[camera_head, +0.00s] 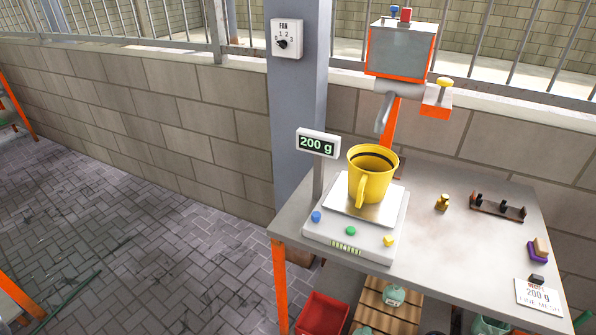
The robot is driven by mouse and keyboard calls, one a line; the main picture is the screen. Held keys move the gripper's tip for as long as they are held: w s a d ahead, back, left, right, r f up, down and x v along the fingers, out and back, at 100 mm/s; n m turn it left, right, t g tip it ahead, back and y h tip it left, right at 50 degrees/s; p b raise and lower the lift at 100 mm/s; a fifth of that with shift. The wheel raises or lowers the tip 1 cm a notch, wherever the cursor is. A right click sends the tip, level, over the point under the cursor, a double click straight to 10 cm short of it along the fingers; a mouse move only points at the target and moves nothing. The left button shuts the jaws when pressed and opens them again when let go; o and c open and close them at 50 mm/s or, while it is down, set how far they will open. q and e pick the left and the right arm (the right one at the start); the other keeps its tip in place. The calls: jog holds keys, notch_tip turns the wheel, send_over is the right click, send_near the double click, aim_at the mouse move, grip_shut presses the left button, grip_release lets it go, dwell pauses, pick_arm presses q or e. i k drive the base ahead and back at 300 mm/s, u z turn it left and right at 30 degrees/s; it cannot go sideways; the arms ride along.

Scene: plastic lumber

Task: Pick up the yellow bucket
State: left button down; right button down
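The yellow bucket (375,187) stands upright on the metal plate of a white scale (322,230), near the left end of the grey table. Its handle faces the front, and its inside looks dark with a black band near the rim. The scale's display (317,143) reads 200 g. Neither of my grippers shows in the head view.
The table (450,250) also holds a small brass weight (442,202), a dark rack (498,207), small blocks (538,250) and a 200 g sign (538,297). A machine with an orange frame (401,50) stands behind. A red crate (322,314) sits below. Paved floor lies left.

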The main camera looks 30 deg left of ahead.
aim_at(371, 168)
jog(key=z, duration=0.25)
jog(key=k, duration=0.3)
jog(key=u, duration=1.05)
jog(key=i, duration=1.1)
jog(key=z, duration=0.3)
